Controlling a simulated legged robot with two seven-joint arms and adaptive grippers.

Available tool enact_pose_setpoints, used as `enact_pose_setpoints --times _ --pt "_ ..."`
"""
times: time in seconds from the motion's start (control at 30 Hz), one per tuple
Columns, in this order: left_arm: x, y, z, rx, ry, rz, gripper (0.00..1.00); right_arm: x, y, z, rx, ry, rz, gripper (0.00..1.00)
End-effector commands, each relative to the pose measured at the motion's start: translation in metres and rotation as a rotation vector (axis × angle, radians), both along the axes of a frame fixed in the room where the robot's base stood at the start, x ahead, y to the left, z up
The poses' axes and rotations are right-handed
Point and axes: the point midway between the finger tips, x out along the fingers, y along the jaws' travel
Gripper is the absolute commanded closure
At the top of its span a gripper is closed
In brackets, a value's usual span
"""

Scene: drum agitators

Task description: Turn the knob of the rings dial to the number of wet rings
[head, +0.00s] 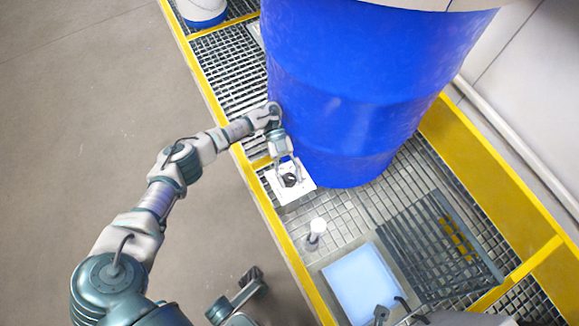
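The dial is a white square plate (279,195) on the grating at the foot of the blue drum, with a dark round knob (290,180) in its middle. My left gripper (289,173) points down over the plate, with its fingers spread to either side of the knob. Whether the fingers touch the knob is too small to tell. The dial's markings cannot be read, and part of the plate is behind the fingers. No wet rings can be made out on the drum.
The large blue drum (345,90) stands right behind the dial. A short white post (317,231) and a glowing pale-blue panel (363,283) are nearer me. A dark grate (435,250) lies to the right. A yellow edge (262,195) borders the platform; the floor left is clear.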

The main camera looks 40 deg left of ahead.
Motion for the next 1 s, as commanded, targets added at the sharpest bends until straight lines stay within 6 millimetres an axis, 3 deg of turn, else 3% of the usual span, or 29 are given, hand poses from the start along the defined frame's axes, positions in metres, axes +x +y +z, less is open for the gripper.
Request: enact_pose_setpoints --times 0.43,0.8,1.0 --pt "-0.001 0.001 0.007 0.000 0.001 -0.003 0.37 -0.005 -0.001 0.002 0.002 -0.006 -0.003 0.60" --pt "0.000 0.001 0.076 0.000 0.000 -0.003 0.37 -0.004 -0.001 0.002 0.001 -0.005 -0.001 0.60" --pt "0.000 0.001 0.096 -0.001 0.002 -0.003 0.37 -0.004 -0.001 0.002 0.001 -0.005 -0.001 0.60"
